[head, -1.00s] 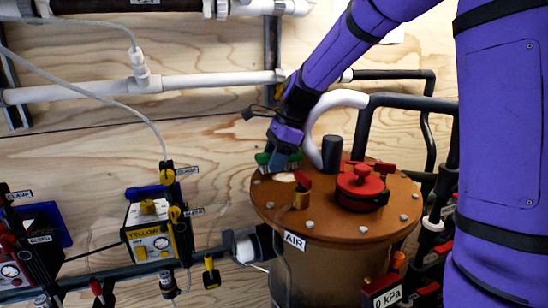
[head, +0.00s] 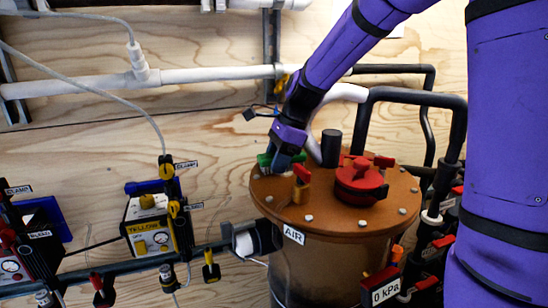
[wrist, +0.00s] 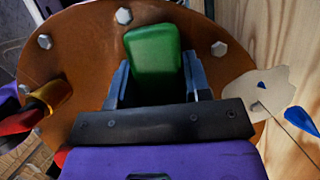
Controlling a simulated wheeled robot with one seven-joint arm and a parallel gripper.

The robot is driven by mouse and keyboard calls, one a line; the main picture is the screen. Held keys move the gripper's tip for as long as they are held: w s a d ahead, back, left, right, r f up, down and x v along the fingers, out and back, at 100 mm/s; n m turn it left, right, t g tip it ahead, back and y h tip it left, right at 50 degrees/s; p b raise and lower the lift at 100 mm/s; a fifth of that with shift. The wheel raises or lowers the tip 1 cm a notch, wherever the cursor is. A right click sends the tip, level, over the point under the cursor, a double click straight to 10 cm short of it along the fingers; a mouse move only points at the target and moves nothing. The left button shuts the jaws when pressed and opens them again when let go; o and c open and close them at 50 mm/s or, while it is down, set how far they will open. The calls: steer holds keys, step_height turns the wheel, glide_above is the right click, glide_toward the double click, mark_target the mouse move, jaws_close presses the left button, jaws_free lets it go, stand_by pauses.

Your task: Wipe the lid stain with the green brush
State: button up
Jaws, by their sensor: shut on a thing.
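The round brown lid (head: 335,212) tops a tank labelled AIR, with bolts around its rim. My gripper (head: 281,156) is at the lid's back left edge, shut on the green brush (head: 265,160). In the wrist view the green brush (wrist: 153,50) stands between the two blue-grey fingers of my gripper (wrist: 156,82), over the brown lid (wrist: 75,75). The brush's underside is hidden there, and I cannot tell if it touches the lid. A pale beige patch (wrist: 252,92) shows at the lid's right edge in the wrist view; I cannot tell if it is the stain.
A red cap (head: 360,182) and a red-and-orange valve (head: 301,184) rise from the lid beside my gripper. A black post (head: 331,148) and a white hose (head: 340,93) stand behind.

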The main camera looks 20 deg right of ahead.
mark_target(281, 181)
steer(key=shift+s+f, duration=0.15)
steer(key=shift+s, duration=2.4)
steer(key=shift+w, duration=0.1)
steer(key=shift+w, duration=3.5)
steer(key=shift+d, duration=0.2)
steer(key=shift+s, duration=3.7)
